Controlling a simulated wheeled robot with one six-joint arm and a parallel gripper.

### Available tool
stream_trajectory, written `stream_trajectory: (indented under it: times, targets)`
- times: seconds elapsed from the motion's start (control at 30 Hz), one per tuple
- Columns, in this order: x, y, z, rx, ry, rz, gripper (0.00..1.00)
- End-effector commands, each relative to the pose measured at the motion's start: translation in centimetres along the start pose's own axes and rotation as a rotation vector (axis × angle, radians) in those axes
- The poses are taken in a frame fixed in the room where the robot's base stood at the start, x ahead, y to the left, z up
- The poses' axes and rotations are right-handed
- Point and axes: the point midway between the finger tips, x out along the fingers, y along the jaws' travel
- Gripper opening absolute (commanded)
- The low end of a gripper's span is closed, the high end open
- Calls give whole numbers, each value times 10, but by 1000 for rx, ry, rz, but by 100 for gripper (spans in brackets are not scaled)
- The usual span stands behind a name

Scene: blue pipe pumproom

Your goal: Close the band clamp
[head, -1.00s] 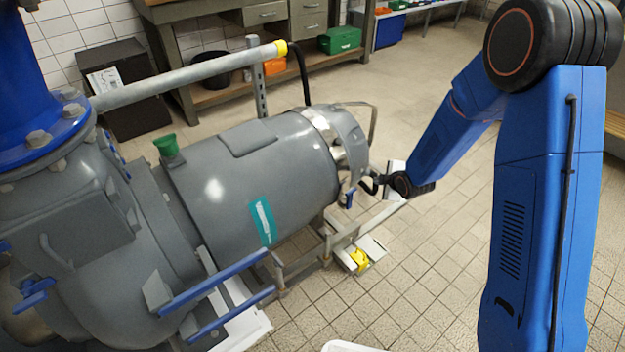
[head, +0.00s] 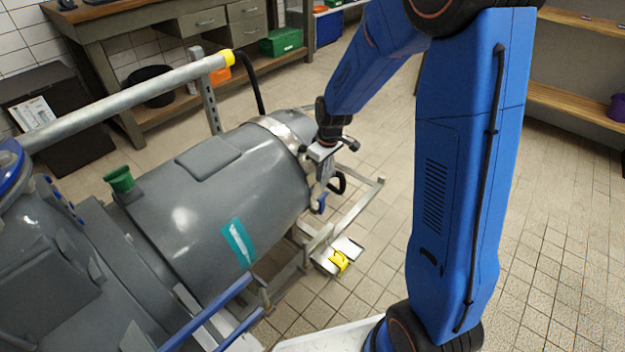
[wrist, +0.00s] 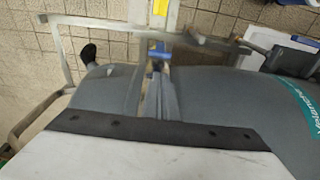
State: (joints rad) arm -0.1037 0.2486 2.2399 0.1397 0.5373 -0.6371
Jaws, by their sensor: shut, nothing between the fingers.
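The band clamp (head: 275,130) is a shiny metal band around the right end of a large grey cylinder (head: 215,175). Its latch hangs low on the cylinder's side, with a blue-tipped lever (head: 320,203). In the wrist view a narrow metal part with a blue tip (wrist: 160,58) stands out near the middle, partly hidden by my gripper's pale body. My gripper (head: 324,172) is at the band's right side, just above the latch. It is shut and empty. I cannot tell whether it touches the band or latch.
A metal frame with a yellow part (head: 339,262) stands low beside the cylinder. A workbench (head: 150,30) stands behind.

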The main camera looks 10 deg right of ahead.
Motion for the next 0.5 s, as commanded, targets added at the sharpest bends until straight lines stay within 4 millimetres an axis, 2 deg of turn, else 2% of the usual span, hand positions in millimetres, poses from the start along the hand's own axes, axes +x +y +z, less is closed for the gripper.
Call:
stream_trajectory:
  times: [0.3,0.5]
  targets:
    - [49,0,1,-2,-3,0,0]
    - [75,0,0,-3,-2,0,0]
